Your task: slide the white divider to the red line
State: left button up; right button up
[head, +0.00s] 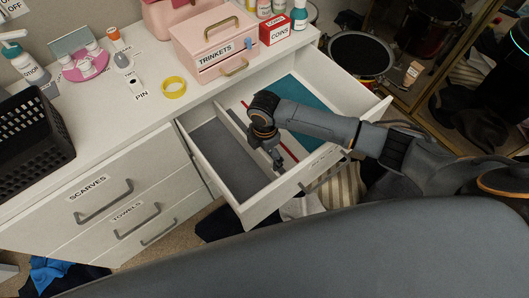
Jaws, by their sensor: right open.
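The white divider (235,127) stands in the open top drawer (250,213), running from its back toward its front panel. The red line (289,151) lies on the drawer floor to the right of the divider; my right arm covers its middle. My right gripper (278,167) is open and points down into the drawer near the front end of the divider. I cannot tell whether its fingers touch the divider. My left gripper is out of view.
A grey section (218,150) lies left of the divider and a teal section (305,100) lies right of the red line. The dresser top holds a pink trinkets box (213,45), a red box (275,29), a yellow ring (174,87) and a black basket (30,140).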

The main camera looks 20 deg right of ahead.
jog(key=shift+f, duration=0.35)
jog(key=shift+c, duration=1.1)
jog(key=c, duration=1.5)
jog(key=w+d, duration=0.1)
jog(key=d, duration=0.2)
jog(key=w+d+p, duration=0.1)
jog(key=d, duration=0.3)
jog(key=w+d, duration=0.2)
jog(key=d, duration=0.1)
jog(key=shift+d, duration=0.4)
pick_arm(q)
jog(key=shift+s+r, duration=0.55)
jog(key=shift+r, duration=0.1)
pick_arm(e)
jog(key=o, duration=1.7)
